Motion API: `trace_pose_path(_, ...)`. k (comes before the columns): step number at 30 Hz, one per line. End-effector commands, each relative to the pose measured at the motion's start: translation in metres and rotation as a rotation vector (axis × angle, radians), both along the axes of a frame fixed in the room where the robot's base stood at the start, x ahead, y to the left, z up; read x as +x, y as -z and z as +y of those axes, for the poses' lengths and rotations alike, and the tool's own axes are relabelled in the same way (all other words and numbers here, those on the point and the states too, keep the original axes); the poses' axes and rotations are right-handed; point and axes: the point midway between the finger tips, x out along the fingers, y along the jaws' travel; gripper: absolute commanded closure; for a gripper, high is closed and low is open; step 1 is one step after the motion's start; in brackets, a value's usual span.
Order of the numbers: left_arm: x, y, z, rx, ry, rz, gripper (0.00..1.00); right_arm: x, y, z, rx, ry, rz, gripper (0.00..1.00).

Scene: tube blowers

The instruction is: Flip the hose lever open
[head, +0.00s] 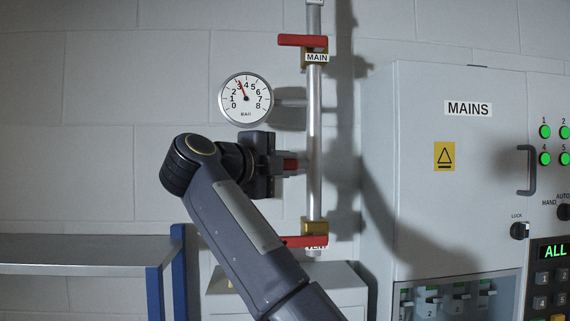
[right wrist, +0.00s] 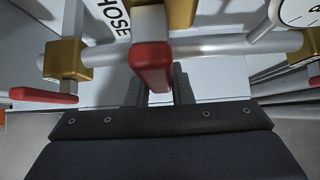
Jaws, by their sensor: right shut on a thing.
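The hose lever (right wrist: 152,66) is red and points toward the camera from a valve on the pipe in the right wrist view, beside a HOSE label (right wrist: 112,16). A bit of its red also shows at the fingers in the head view (head: 290,165). My right gripper (head: 284,166) reaches the pipe from the left at mid-height and is shut on this lever. My gripper and arm hide most of the hose valve and its label in the head view. My left gripper is not in view.
On the same pipe (head: 314,135), the red main lever (head: 303,41) is above and the red vent lever (head: 303,241) below, both pointing left. The round gauge (head: 246,99) reads a little above 3. A grey MAINS cabinet (head: 465,180) stands right. A metal-topped bench (head: 85,250) is at lower left.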

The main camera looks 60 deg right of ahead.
Motion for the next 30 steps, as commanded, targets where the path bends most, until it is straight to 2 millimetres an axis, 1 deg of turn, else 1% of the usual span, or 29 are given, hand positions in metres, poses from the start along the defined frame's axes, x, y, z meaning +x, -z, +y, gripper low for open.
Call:
trace_pose_path(3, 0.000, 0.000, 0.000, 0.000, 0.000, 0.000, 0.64, 0.001, 0.002, 0.000, 0.007, -0.002, -0.003, 1.00)
trace_pose_path(4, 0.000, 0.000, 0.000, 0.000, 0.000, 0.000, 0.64, 0.001, 0.002, 0.000, 0.007, -0.002, -0.003, 0.79)
trace_pose_path(9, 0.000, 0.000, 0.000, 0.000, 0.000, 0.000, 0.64, 0.000, 0.001, 0.000, 0.005, -0.002, -0.002, 0.58)
trace_pose_path(17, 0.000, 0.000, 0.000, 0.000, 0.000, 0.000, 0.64, 0.000, 0.001, 0.001, 0.003, -0.001, -0.001, 0.58)
trace_pose_path(20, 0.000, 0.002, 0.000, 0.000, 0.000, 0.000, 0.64, 0.001, 0.001, 0.007, 0.002, -0.003, -0.001, 0.58)
trace_pose_path(30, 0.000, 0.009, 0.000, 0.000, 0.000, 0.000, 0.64, 0.004, 0.001, 0.062, 0.003, -0.005, -0.002, 0.58)
